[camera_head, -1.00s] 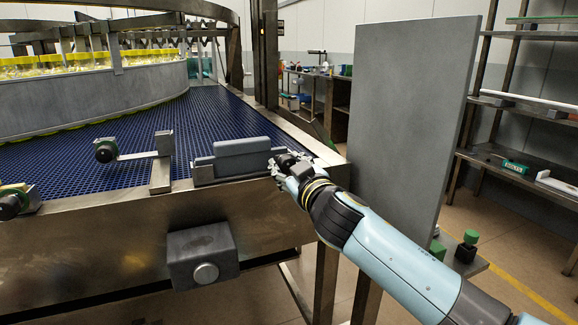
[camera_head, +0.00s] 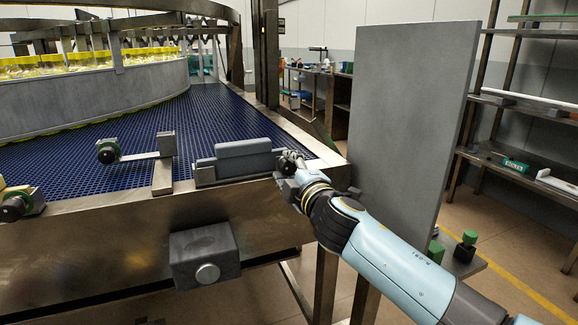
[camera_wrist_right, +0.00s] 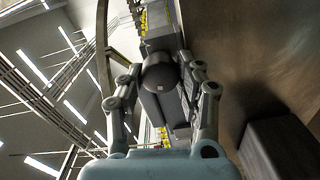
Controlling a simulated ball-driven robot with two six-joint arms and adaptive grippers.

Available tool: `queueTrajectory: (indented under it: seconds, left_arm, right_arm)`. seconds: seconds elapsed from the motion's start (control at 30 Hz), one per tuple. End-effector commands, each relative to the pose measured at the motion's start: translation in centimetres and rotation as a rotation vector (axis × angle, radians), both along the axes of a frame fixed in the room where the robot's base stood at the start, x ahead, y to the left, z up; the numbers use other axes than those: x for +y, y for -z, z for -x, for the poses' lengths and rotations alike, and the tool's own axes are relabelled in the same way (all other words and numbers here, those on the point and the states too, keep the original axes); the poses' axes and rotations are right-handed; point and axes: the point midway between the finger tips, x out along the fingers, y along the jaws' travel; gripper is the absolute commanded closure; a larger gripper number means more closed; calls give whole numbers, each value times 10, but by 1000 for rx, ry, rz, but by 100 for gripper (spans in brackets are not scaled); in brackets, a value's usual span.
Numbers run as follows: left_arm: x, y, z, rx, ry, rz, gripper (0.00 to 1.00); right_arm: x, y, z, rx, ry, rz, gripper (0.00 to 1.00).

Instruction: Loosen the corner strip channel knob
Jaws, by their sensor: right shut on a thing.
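The strip channel (camera_head: 233,160) is a grey block in a low bracket along the front edge of the blue conveyor, near its right corner. A dark round knob (camera_head: 286,168) is at the channel's right end. My right gripper (camera_head: 290,163) is at this knob, shut on it, and partly hides it. In the right wrist view the dark knob (camera_wrist_right: 160,72) sits between the two fingers of the right gripper (camera_wrist_right: 163,82), with the grey channel behind it. My left gripper is not in view.
A grey box (camera_head: 204,256) hangs on the conveyor's front face. Shelves (camera_head: 520,165) are farther right.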

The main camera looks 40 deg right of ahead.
Motion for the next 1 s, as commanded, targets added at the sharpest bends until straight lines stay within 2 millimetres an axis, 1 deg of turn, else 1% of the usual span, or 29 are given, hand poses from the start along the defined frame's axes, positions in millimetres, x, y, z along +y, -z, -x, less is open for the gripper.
queueTrajectory:
  seconds: [0.2, 0.4, 0.6, 1.0]
  left_arm:
    - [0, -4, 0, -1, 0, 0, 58]
    - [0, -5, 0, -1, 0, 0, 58]
    - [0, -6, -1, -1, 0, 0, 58]
    - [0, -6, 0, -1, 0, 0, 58]
  right_arm:
    - [1, -1, -1, 31, -2, 140, 97]
    - [1, 0, -1, 50, -2, 219, 97]
    - [0, 0, -1, 59, -2, 257, 97]
    - [0, 0, -1, 61, -2, 264, 97]
